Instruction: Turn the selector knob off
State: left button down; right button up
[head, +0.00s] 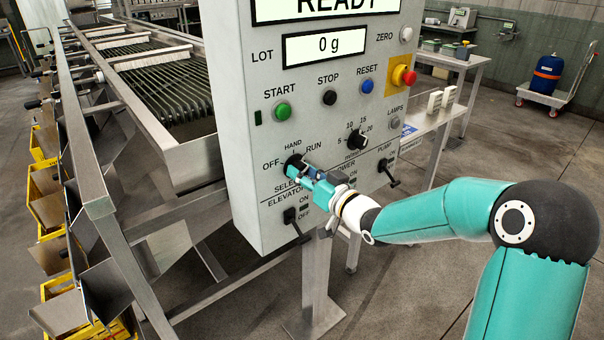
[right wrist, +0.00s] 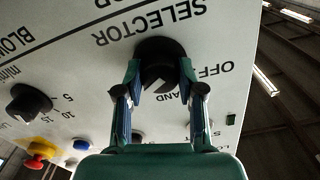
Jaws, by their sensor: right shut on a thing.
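The selector knob (head: 292,161) is a round black knob on the grey control panel (head: 262,215), with OFF, HAND and RUN lettered around it. My right gripper (head: 301,168) reaches it from the lower right and partly covers it. In the right wrist view the panel is upside down, and the knob (right wrist: 162,55) sits between the two fingers of my right gripper (right wrist: 160,80), which is shut on it. Which label the knob points to is hard to tell, as the fingers hide part of it. My left gripper is not in view.
Close to the selector are the speed dial (head: 357,138), the elevator switch (head: 290,215) and the pump switch (head: 388,171). Above are the green start button (head: 282,111) and the red emergency stop (head: 406,77). The roller sizer (head: 150,75) stands left of the panel.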

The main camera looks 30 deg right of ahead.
jog(key=shift+a+f+n+b, duration=0.1)
jog(key=shift+f+n+b, duration=0.05)
jog(key=shift+n+b, duration=5.4)
jog(key=shift+f+n+b, duration=0.15)
jog(key=shift+n+b, duration=4.45)
jog(key=shift+n, duration=1.85)
jog(key=o, duration=1.1)
jog(key=shift+o, duration=0.2)
jog(key=shift+r, duration=0.15)
